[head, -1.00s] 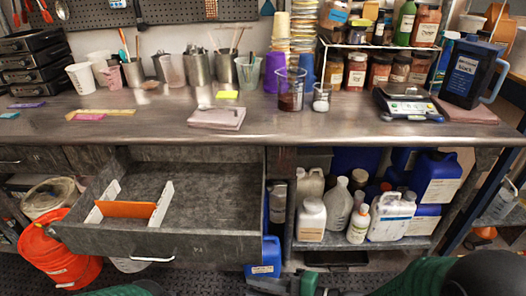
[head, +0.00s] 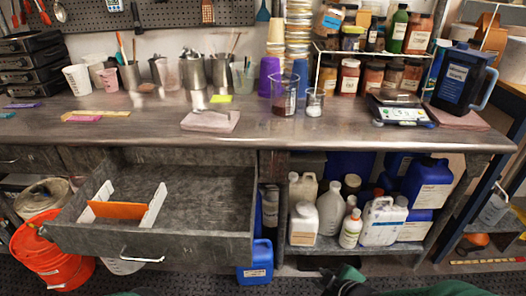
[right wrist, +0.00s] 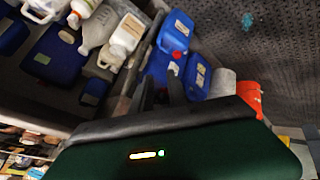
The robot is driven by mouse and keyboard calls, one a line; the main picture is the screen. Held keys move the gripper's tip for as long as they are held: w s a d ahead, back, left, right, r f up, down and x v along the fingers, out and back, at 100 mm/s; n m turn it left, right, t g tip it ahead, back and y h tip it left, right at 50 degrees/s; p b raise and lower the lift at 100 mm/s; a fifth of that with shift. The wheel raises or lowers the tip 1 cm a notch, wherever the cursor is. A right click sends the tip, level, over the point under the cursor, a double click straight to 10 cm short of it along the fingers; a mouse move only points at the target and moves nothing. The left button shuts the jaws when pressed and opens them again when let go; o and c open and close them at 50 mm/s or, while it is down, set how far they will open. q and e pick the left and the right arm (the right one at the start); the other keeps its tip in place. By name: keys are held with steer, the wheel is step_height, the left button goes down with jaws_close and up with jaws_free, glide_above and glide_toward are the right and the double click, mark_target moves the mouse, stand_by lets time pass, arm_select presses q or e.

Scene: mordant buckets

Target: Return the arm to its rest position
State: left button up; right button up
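My right arm shows at the bottom edge of the head view, with its dark gripper (head: 343,281) low in front of the bench, over the floor and partly cut off. In the right wrist view the two dark fingers of the right gripper (right wrist: 161,90) stand apart with nothing seen between them but the background. No held object shows. Only a sliver of green, probably my left arm, shows at the bottom left of the head view; its gripper is out of view.
The lower shelf holds several bottles. The bench top (head: 290,135) carries beakers and a scale (head: 400,110).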

steer(key=s+d+f+m+g+h, duration=0.25)
steer(key=s+d+m+g, duration=0.25)
steer(key=s+m, duration=0.55)
step_height(320, 180, up, 26)
steer(key=s+p, duration=0.1)
steer(key=p, duration=2.4)
steer(key=shift+a+f+g+p, duration=0.2)
steer(key=shift+a+g+p, duration=0.15)
steer(key=shift+a+g, duration=0.05)
